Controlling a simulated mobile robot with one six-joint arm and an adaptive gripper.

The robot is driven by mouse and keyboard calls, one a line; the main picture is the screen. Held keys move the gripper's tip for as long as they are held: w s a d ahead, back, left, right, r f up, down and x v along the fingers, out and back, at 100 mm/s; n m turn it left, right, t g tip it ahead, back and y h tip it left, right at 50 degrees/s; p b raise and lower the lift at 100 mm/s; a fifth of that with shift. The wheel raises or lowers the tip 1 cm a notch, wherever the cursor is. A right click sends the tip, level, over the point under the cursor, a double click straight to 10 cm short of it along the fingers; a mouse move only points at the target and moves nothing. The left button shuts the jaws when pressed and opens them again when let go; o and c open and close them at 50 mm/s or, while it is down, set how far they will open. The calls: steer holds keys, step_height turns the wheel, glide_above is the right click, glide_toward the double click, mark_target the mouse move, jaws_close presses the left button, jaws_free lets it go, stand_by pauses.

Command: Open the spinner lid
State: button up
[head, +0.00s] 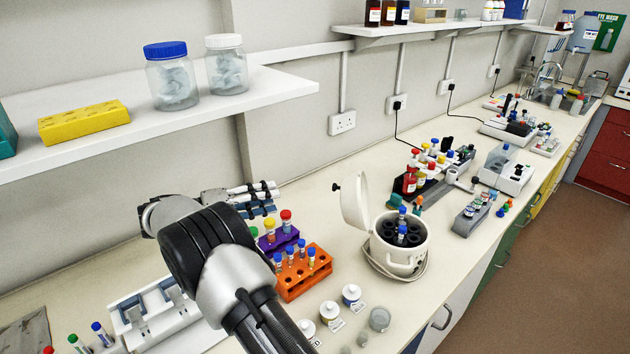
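The spinner is a small white round pot (412,262) on the bench, right of the middle in the head view. Its white lid (355,203) stands raised, nearly upright, at the left of the rim, with a small dark knob on its outer side. The dark rotor inside is exposed. Blue-capped tubes (401,232) stand in it. My arm rises from the bottom at the left of the spinner, apart from it.
An orange rack (303,276) with blue-capped tubes stands left of the spinner. Small white-lidded jars (351,293) stand in front of it. Racks and bottles (410,182) crowd the bench behind. A shelf (230,108) overhangs at upper left.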

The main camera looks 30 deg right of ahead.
mark_target(350, 200)
steer(key=s+d+f+b, duration=0.2)
steer(key=d, duration=1.5)
steer(key=shift+f, duration=0.15)
jaws_close()
steer(key=shift+s, duration=0.1)
